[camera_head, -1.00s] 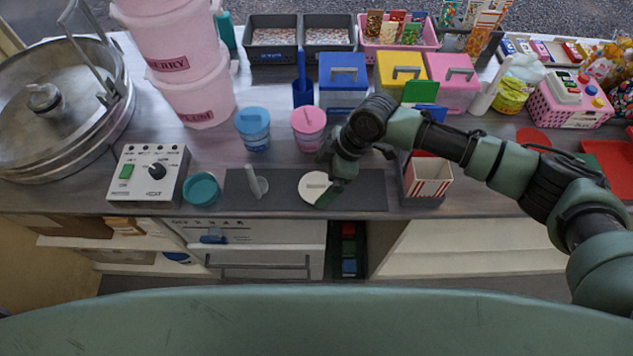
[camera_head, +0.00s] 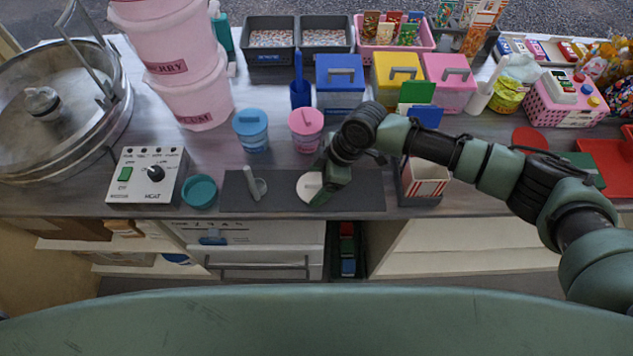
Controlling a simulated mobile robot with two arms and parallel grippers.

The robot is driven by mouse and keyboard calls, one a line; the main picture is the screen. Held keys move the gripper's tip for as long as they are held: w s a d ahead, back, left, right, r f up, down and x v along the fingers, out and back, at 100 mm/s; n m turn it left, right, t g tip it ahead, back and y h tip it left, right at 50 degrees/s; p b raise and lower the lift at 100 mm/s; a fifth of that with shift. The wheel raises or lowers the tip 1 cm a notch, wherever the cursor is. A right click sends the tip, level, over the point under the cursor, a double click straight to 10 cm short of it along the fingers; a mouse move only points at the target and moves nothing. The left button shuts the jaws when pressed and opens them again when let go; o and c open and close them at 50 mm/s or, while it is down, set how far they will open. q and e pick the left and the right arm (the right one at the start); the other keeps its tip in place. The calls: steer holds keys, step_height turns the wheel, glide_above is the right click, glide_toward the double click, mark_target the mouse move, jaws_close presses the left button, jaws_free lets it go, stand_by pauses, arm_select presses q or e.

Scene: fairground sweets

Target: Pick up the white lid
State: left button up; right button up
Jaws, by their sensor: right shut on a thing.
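The white lid (camera_head: 307,186) is a round disc on the dark grey mat (camera_head: 220,193) near the front edge of the counter. My right gripper (camera_head: 324,189) comes down over its right side and is shut on it. The gripper hides the lid's right part, and I cannot tell whether the lid is clear of the mat. My left gripper is not in the view.
A white scoop-like piece (camera_head: 254,184) lies on the mat left of the lid. A teal dish (camera_head: 199,190), a blue-lidded tub (camera_head: 252,130) and a pink-lidded tub (camera_head: 306,130) stand close by. A red-striped box (camera_head: 427,177) stands right of the mat.

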mark_target(318, 183)
arm_select(q)
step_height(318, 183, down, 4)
steer(key=b, duration=0.3)
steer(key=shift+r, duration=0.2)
arm_select(e)
step_height(318, 183, up, 20)
steer(key=shift+f, duration=0.15)
